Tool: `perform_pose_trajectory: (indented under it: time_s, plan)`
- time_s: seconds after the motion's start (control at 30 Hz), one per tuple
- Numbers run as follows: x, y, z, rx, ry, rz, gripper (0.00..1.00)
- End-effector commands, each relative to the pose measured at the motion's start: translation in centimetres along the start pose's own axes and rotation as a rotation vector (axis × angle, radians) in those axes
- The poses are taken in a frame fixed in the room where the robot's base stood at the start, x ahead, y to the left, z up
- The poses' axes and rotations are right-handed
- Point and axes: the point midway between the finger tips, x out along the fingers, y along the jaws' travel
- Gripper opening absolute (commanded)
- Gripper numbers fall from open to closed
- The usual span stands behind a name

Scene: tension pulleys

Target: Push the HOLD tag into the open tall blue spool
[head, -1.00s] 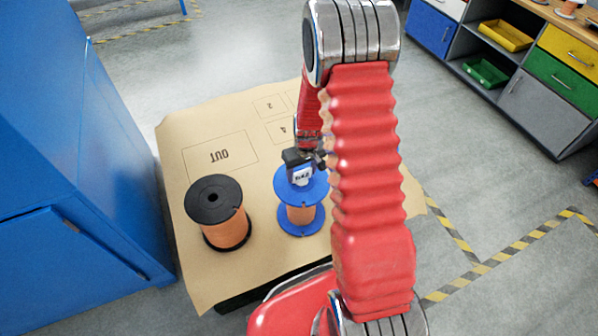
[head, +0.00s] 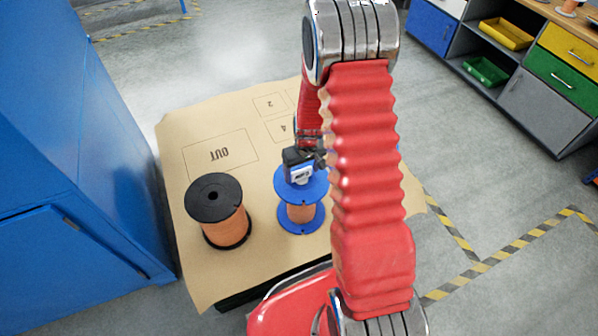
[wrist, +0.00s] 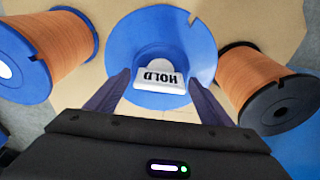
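The HOLD tag (wrist: 160,80) is a white block with dark lettering. The spool stands upright, with orange winding, and also shows in the head view (head: 300,213). In the head view my gripper (head: 300,176) and the tag's white edge are at the top flange, partly hidden by my arm.
A black-flanged spool (head: 217,199) with orange winding stands left of the blue one. Another blue-flanged spool (wrist: 22,62) with a white centre shows in the wrist view. The brown mat (head: 185,130) has a free OUT box. A blue cabinet (head: 75,180) stands at left.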

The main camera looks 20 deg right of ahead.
Motion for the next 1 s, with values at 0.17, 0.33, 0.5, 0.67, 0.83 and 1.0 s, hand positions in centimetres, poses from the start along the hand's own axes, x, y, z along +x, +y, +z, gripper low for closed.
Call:
perform_pose_trajectory:
  time_s: [0.17, 0.33, 0.5, 0.67, 0.83, 1.0]
  plan:
    - [0.0, 0.0, 0.0, 0.000, 0.000, 0.000, 0.80]
    - [-0.1, 0.0, 0.0, 0.000, 0.000, 0.000, 0.80]
    - [-0.8, 0.0, -0.1, 0.000, 0.002, 0.000, 0.80]
    - [-2.3, 0.0, -0.1, 0.000, 0.003, 0.001, 0.80]
    - [-4.4, 0.0, -0.1, 0.001, 0.003, 0.000, 0.80]
    - [-6.6, 0.1, -0.1, 0.000, 0.004, 0.001, 0.80]
